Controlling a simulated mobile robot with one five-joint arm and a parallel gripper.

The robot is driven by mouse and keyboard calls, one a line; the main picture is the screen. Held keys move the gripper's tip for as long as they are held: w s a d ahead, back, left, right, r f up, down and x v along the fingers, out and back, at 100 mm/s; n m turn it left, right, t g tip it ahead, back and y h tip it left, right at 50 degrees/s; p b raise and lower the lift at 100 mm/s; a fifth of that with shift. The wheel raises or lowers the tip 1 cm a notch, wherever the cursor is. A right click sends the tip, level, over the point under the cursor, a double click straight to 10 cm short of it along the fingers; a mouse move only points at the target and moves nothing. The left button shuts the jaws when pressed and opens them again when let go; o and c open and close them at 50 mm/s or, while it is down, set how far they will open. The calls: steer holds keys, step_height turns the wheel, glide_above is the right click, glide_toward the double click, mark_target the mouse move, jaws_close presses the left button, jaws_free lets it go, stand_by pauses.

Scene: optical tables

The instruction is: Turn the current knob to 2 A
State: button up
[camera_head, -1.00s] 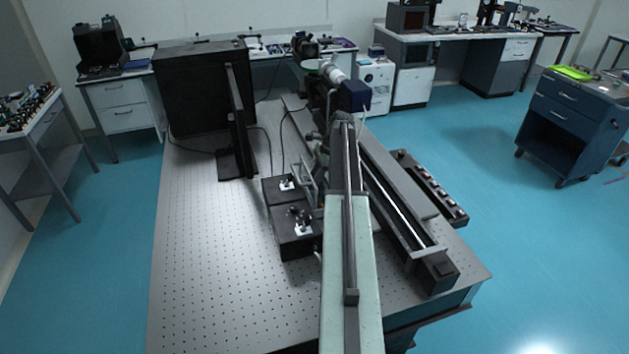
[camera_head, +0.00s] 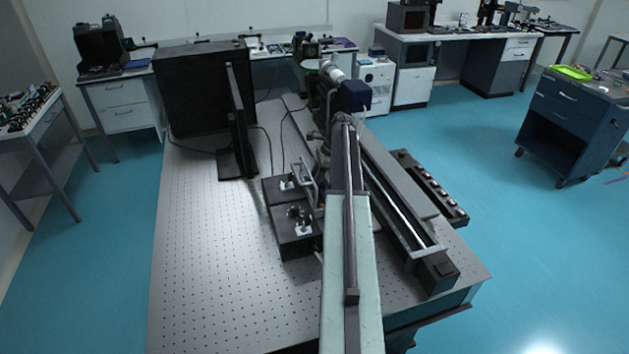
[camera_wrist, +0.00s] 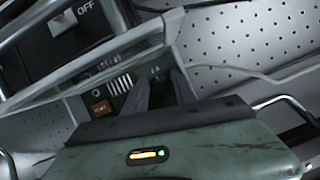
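In the wrist view my gripper (camera_wrist: 158,88) reaches over a dark instrument panel (camera_wrist: 122,68). Its two dark fingers stand apart with a narrow gap, and I see nothing held between them. The panel shows an orange button (camera_wrist: 101,107) and a row of pale slots (camera_wrist: 119,84) left of the fingers. A small dark feature lies in the gap, but I cannot tell whether it is the current knob. In the head view two black boxes (camera_head: 284,240) sit beside my arm; my fingers are not clear there.
The perforated optical table (camera_head: 205,270) is bare at the left. A black upright panel (camera_head: 238,120) stands behind the boxes, and a long rail unit (camera_head: 400,205) lies right of my arm.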

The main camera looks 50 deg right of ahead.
mark_target(323, 187)
steer(key=p+v, duration=0.7)
steer(key=v, duration=0.1)
steer(key=shift+f, duration=0.1)
stand_by(0.4)
